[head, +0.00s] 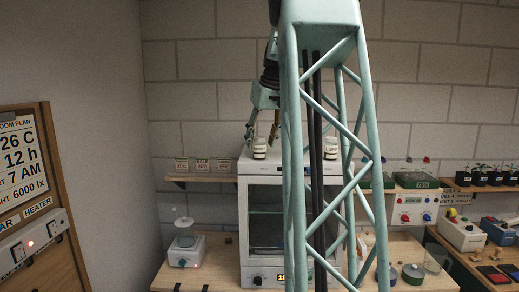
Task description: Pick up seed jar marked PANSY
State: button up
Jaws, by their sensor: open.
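Two small white-capped jars stand upright on top of the white glass-doored cabinet (243,221). The left jar (259,149) has a label too small to read for certain. The right jar (331,148) has a pale label that seems to start with L; the green lattice column partly hides its surroundings. I cannot confirm which jar is marked PANSY. My gripper (261,137) points down, open, right above the left jar. Its fingertips appear on either side of the jar's top; whether they touch it cannot be told.
A shelf (200,178) with small seed cards is left of the cabinet. A scale with a glass vessel (184,245) stands on the bench below. My lattice column (330,150) blocks the middle view. Seedling pots (480,178) and control boxes (460,233) are at right.

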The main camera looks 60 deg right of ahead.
aim_at(261, 143)
jog(key=shift+x, duration=2)
jog(key=c, duration=1)
